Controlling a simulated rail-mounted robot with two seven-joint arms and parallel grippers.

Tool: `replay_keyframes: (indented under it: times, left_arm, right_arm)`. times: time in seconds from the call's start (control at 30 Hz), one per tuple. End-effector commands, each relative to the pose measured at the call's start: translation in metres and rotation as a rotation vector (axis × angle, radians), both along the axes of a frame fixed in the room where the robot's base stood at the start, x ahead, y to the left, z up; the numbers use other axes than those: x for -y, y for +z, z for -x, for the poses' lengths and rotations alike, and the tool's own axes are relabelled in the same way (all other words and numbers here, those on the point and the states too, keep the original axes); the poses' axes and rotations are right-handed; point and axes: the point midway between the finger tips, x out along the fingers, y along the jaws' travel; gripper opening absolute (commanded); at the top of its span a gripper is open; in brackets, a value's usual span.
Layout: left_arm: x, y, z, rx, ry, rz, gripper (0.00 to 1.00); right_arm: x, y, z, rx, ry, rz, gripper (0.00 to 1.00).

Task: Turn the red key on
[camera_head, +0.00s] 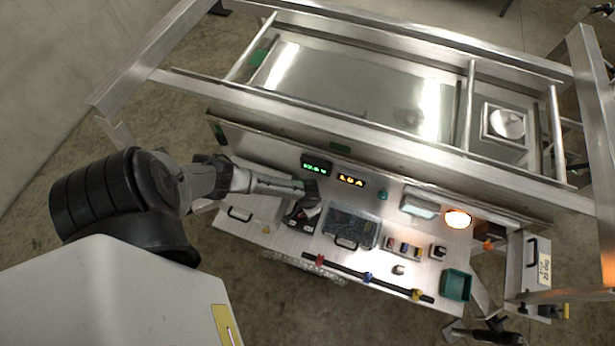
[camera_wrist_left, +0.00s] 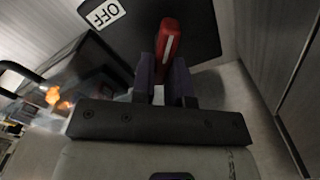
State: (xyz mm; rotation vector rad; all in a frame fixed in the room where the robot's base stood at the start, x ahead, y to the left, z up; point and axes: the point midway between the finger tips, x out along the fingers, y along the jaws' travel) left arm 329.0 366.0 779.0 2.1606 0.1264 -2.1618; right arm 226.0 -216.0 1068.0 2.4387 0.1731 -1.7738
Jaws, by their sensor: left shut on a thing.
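The red key (camera_wrist_left: 168,42) shows in the left wrist view, with a pale stripe along its handle. It sits at a dark panel (camera_wrist_left: 205,32) that carries a white OFF label (camera_wrist_left: 101,13) to the key's left. My left gripper (camera_wrist_left: 163,75) is shut on the red key, its two dark fingers on either side of the handle. In the head view my left gripper (camera_head: 309,204) reaches over a black box (camera_head: 301,220) on the metal worktop. The key is hidden or too small to make out there. My right gripper is not in view.
The worktop (camera_head: 260,225) also holds a clear-lidded box (camera_head: 351,226), a green display (camera_head: 316,168), an amber display (camera_head: 351,180), a glowing orange lamp (camera_head: 457,219) and a green bin (camera_head: 456,285). Metal frame beams (camera_head: 400,143) cross behind and above it.

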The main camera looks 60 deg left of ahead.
Motion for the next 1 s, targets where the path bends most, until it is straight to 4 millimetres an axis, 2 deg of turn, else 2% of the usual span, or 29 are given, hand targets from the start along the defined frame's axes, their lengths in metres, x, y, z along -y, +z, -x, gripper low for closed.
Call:
replay_keyframes:
  times: [0.3, 0.87, 0.9, 1.0]
  left_arm:
    - [0.0024, 0.0009, -0.0011, 0.002, -0.109, 0.002, 0.0]
    - [0.0029, 0.0007, -0.001, 0.002, -0.134, 0.001, 0.0]
    - [0.0028, 0.0007, -0.001, 0.002, -0.134, 0.001, 0.18]
    - [0.0027, 0.0006, -0.0008, 0.002, -0.133, 0.001, 0.27]
  right_arm:
    - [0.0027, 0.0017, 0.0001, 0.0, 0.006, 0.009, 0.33]
    - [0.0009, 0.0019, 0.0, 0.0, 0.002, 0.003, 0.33]
    - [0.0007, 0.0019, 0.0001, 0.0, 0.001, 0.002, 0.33]
    - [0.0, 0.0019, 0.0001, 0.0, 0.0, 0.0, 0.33]
